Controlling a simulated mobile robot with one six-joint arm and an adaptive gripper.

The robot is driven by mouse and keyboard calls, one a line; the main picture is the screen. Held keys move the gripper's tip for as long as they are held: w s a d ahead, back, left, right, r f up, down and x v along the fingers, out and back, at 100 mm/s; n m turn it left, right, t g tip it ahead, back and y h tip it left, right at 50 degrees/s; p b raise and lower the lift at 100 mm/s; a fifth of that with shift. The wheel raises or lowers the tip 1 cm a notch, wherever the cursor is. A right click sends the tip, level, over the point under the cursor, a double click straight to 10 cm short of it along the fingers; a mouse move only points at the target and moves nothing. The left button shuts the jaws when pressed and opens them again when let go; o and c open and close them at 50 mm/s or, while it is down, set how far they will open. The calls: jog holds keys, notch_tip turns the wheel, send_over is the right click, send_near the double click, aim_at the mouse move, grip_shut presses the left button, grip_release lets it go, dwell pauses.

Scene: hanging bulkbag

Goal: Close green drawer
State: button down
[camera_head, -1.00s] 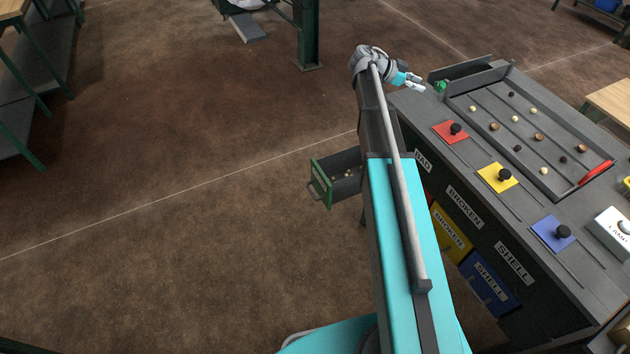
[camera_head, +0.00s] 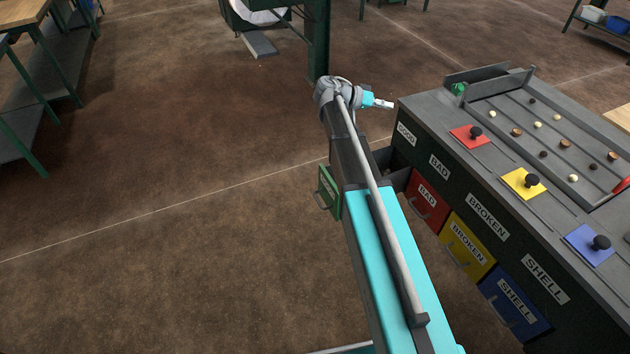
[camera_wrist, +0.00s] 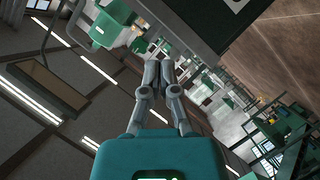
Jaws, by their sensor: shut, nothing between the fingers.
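The green drawer (camera_head: 328,191) juts out of the left end of the dark sorting cabinet (camera_head: 445,150) in the head view. Its green front with a handle shows left of my arm; most of its body is hidden behind the arm. My gripper (camera_head: 388,104) is above and beyond the drawer, near the cabinet's far left corner, and touches nothing that I can see. In the wrist view the fingers of my gripper (camera_wrist: 158,62) are together and empty. The drawer cannot be made out in the wrist view.
The red drawer (camera_head: 427,201), yellow drawer (camera_head: 467,246) and blue drawer (camera_head: 514,303) sit in the cabinet front. Coloured slides with black knobs and small balls are on its top. A green post (camera_head: 319,45) stands behind my arm. The floor to the left is clear.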

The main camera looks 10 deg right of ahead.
aim_at(321, 169)
jog(key=a+f+n+t+b, duration=0.1)
jog(key=a+f+n+b, duration=0.3)
jog(key=a+n, duration=0.1)
jog(key=a+f+n+t+h+b, duration=0.1)
jog(key=a+f+n+b, duration=0.3)
jog(key=a, duration=0.3)
jog(key=a+f+n+b, duration=0.4)
jog(key=a+n+b, duration=0.2)
jog(key=shift+a+f+n+t+h, duration=0.3)
jog(key=shift+a+n+t+h, duration=0.05)
jog(key=shift+n+t+h, duration=0.05)
jog(key=s+a+f+n+t+b, duration=0.1)
jog(key=s+a+f+n+b, duration=0.1)
jog(key=a+f+n+b, duration=0.3)
jog(key=s+a+f+n+t+h+b, duration=0.1)
jog(key=s+a+f+n+t+b, duration=0.1)
jog(key=a+f+n+b, duration=0.3)
jog(key=a+n+b, duration=0.3)
jog(key=a+n, duration=0.2)
jog(key=a, duration=0.1)
jog(key=shift+s+a+f, duration=0.15)
jog(key=shift+s+a, duration=0.2)
jog(key=shift+a, duration=0.05)
jog(key=shift+d, duration=0.15)
jog(key=x, duration=1.3)
jog(key=shift+d, duration=0.3)
jog(key=shift+w, duration=0.1)
jog(key=shift+d, duration=0.15)
